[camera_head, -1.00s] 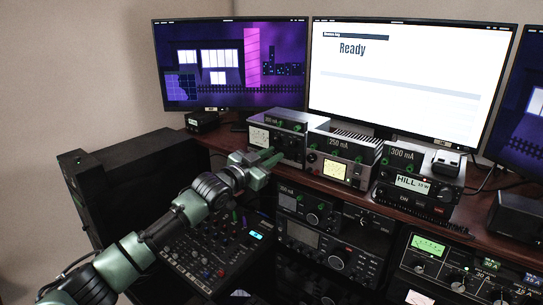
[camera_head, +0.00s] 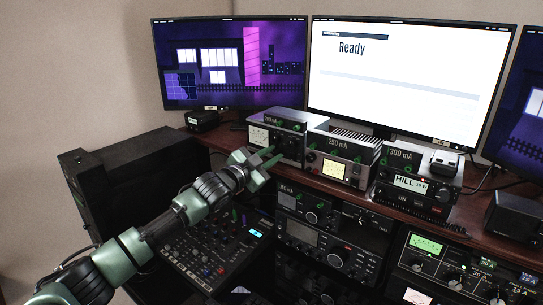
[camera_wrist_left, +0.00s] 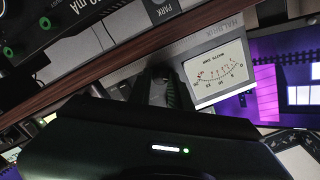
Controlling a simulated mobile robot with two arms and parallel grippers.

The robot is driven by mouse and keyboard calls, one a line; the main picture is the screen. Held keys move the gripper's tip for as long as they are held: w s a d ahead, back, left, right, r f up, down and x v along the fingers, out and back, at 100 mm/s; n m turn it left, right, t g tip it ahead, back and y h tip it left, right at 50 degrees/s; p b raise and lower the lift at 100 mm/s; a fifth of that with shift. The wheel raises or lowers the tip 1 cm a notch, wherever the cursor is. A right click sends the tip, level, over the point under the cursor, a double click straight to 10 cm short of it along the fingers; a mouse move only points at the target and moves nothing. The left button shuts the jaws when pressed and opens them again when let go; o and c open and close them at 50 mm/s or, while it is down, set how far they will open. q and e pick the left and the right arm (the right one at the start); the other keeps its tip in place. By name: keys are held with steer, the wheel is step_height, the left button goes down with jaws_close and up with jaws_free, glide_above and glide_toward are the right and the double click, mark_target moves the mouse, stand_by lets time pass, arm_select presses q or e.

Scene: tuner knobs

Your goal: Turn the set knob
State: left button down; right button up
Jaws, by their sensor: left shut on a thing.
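The leftmost tuner box (camera_head: 288,124) stands on the upper shelf with a white meter on its front. This meter (camera_wrist_left: 217,72) shows upside down in the left wrist view. My left gripper (camera_head: 272,155) reaches up to the lower front of this tuner, right of the meter. In the left wrist view its fingers (camera_wrist_left: 164,86) are at the panel beside the meter, shut on a small part there, which I take for the set knob. The fingers hide that knob, and its label cannot be read. My right gripper is not in view.
A second tuner (camera_head: 340,158) and a third unit (camera_head: 416,185) stand to the right on the wooden shelf (camera_head: 312,182). Monitors stand behind. A mixer panel (camera_head: 215,250) with small knobs lies below my left arm. More radios fill the rack below.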

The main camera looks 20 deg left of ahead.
arm_select(q)
steer(key=c, duration=1.3)
jaws_free()
steer(key=shift+s+a+f, duration=0.15)
steer(key=shift+s+a, duration=0.05)
steer(key=shift+s, duration=0.25)
steer(key=b+v, duration=0.2)
steer(key=v, duration=0.4)
steer(key=shift+s+a, duration=0.1)
steer(key=shift+s, duration=0.3)
